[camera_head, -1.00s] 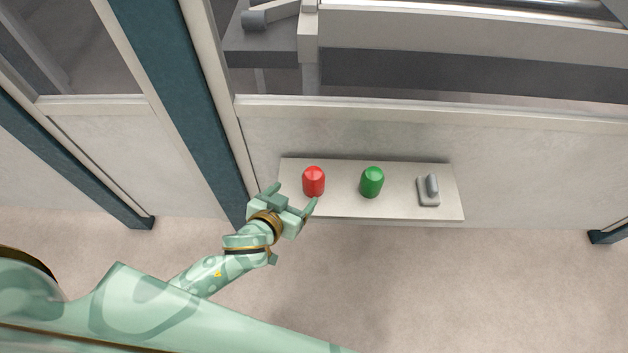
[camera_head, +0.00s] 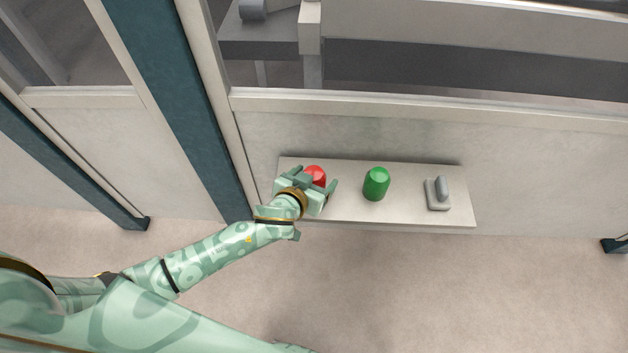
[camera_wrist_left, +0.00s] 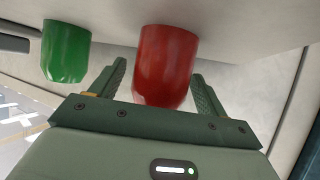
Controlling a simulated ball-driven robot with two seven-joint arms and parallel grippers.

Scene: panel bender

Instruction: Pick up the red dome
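The red dome (camera_head: 316,174) stands on the left part of the pale shelf (camera_head: 345,211) in the head view, its lower part hidden by my left gripper (camera_head: 314,184). In the left wrist view the red dome (camera_wrist_left: 165,65) sits between the two fingers of my left gripper (camera_wrist_left: 160,85). The fingers are spread, with a visible gap on the left side and a smaller one on the right. The gripper is open around the dome, and I see no grip on it. My right gripper is not in view.
A green dome (camera_head: 376,184) stands to the right of the red one, and also shows in the left wrist view (camera_wrist_left: 65,52). A grey switch (camera_head: 440,193) is farther right on the shelf. A pale panel wall rises behind; a dark teal post (camera_head: 180,110) stands to the left.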

